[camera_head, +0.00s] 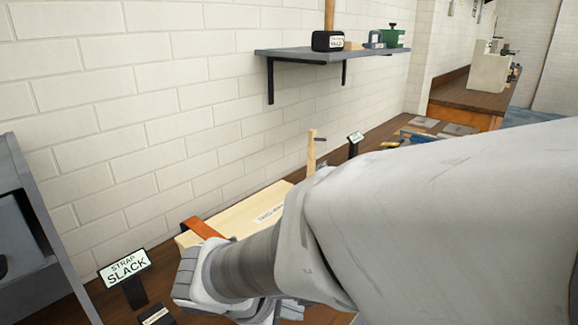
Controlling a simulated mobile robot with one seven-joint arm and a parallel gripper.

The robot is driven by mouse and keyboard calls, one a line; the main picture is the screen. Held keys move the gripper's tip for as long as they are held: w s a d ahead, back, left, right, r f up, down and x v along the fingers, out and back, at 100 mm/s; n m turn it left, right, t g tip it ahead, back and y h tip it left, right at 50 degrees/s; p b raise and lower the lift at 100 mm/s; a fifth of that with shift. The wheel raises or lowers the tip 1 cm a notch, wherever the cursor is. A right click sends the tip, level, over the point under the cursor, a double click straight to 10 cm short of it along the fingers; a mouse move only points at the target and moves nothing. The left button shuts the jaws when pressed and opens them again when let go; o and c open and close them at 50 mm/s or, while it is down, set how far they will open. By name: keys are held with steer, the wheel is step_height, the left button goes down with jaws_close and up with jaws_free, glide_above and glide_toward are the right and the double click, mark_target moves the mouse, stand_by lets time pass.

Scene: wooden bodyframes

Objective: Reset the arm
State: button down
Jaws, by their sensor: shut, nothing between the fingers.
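My arm fills the right and lower middle of the head view. A thick pale grey link runs in from the right edge. A dark ribbed section joins it to a smaller light grey part at the lower middle. No gripper fingers can be made out; my gripper is out of the picture or hidden behind the arm.
A wooden bench (78,312) runs along a white brick wall. On it are a "STRAP SLACK" sign (125,268), a pale board (225,222) with an orange strap (203,229), and a wooden post (311,150). A grey shelf (300,53) holds small items above. A grey cabinet (32,215) stands left.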

steer(key=s+d+r+m+y+p, duration=0.2)
steer(key=s+d+r+m+p, duration=0.1)
steer(key=d+r+m, duration=0.3)
steer(key=s+d+r+m+y+p, duration=0.3)
steer(key=s+d+r+m, duration=0.1)
steer(key=d+r+m, duration=0.3)
step_height(320, 180, up, 4)
steer(key=shift+s+d+f+m+p, duration=0.25)
steer(key=shift+m+p, duration=0.1)
steer(key=shift+m, duration=0.75)
steer(key=c, duration=1.5)
jaws_free()
steer(key=shift+c, duration=0.2)
